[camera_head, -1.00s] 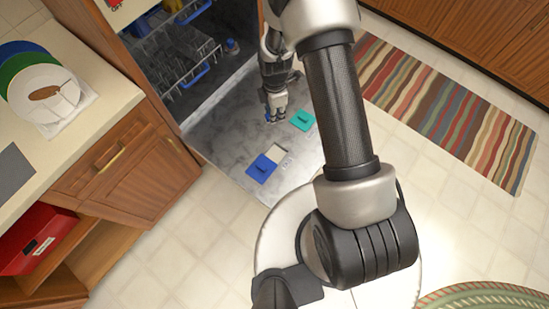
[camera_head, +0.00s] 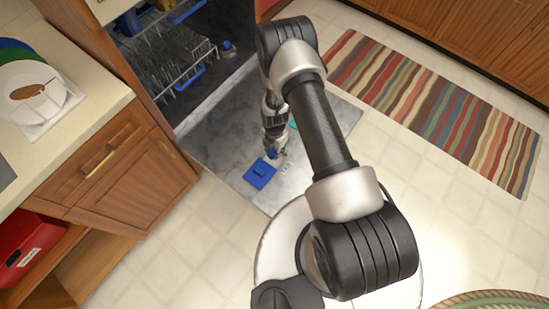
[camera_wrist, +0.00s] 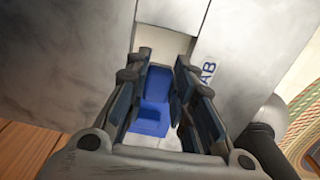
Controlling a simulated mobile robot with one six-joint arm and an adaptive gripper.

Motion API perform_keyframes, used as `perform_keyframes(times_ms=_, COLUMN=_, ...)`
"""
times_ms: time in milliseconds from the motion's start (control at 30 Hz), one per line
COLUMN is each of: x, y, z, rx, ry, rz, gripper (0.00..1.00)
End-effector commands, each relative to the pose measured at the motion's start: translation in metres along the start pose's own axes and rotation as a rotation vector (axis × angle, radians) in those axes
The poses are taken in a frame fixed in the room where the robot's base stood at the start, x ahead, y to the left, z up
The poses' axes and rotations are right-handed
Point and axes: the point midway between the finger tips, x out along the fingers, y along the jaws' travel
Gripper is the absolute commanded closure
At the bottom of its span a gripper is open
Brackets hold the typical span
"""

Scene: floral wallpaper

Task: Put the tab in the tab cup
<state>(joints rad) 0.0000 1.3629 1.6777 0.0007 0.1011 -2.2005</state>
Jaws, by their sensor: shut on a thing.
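My gripper (camera_head: 277,152) is low over the open dishwasher door (camera_head: 222,150) and shut on a small blue tab; in the wrist view, blue (camera_wrist: 157,83) shows between the fingers. The tab's edges are hard to tell from the blue lid (camera_head: 260,173) on the door just beyond. The pale tab cup (camera_wrist: 165,40) shows partly in the wrist view, beside the blue lid and ahead of the fingertips. Part of a label reading "AB" (camera_wrist: 208,75) is to its right. I cannot tell whether the tab touches the cup.
A teal lid (camera_head: 293,124) on the door is mostly behind my arm. The dishwasher rack (camera_head: 170,50) is above the door. A wooden cabinet and counter with plates (camera_head: 25,90) stand at left. A striped rug (camera_head: 430,105) lies on the floor at right.

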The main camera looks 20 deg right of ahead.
Motion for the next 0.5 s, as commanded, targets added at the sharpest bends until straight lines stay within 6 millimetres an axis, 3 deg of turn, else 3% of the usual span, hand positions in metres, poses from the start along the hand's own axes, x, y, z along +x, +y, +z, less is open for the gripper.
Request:
perform_keyframes(times_ms=33, x=0.010, y=0.000, z=0.000, rx=0.000, ry=0.000, rz=0.001, gripper=0.92)
perform_keyframes(times_ms=267, x=0.025, y=0.001, z=0.001, rx=0.000, ry=-0.001, rz=0.001, gripper=0.92)
perform_keyframes(times_ms=500, x=0.060, y=0.000, z=0.000, rx=0.001, ry=0.000, rz=0.000, gripper=0.92)
